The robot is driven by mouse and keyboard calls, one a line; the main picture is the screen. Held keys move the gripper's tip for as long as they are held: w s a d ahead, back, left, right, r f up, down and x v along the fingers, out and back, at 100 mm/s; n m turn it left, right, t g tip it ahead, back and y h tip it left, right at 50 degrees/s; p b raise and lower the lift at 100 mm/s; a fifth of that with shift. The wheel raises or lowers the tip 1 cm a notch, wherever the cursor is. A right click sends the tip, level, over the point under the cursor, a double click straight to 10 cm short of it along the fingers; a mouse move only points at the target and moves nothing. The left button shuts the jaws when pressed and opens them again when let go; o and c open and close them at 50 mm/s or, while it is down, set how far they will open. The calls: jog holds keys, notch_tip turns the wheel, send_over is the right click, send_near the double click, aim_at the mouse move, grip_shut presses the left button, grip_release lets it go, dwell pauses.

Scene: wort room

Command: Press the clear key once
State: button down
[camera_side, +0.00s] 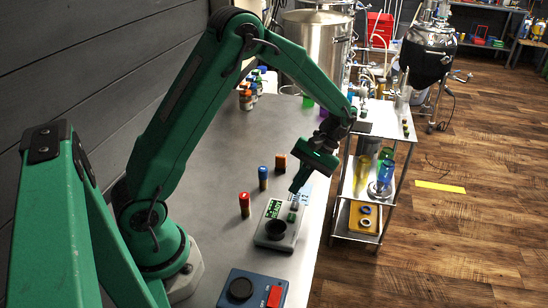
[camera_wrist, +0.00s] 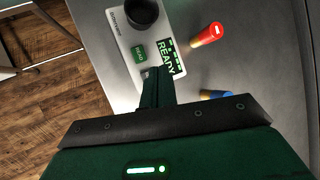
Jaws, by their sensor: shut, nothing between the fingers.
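A pale meter (camera_side: 267,240) stands on the metal bench and also shows in the wrist view (camera_wrist: 122,42). It has a black round well (camera_wrist: 141,13), a green-lit display reading READY (camera_wrist: 171,58) and a green key (camera_wrist: 139,51) that seems to read READ. No key legibly marked clear shows. My gripper (camera_side: 294,189) is shut and empty, pointing down above the far end of the meter. In the wrist view its fingertips (camera_wrist: 157,73) lie over the meter beside the display and hide part of it. I cannot tell whether they touch.
A blue box with a red switch (camera_side: 250,288) is at the near bench edge. A steel cart (camera_side: 345,232) stands to the right.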

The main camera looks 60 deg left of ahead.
jog(key=shift+r, duration=1.2)
jog(key=r, duration=0.2)
notch_tip(320, 180, up, 7)
jog(key=m+t, duration=0.3)
jog(key=t, duration=0.2)
send_over(295, 204)
jog(key=s, duration=0.4)
jog(key=s+d+r+m+t, duration=0.1)
jog(key=s+r+m+t, duration=0.4)
jog(key=s+t, duration=0.3)
jog(key=shift+s+d+r, duration=0.15)
jog(key=shift+s+r, duration=0.25)
jog(key=shift+r, duration=0.05)
dwell(0.4)
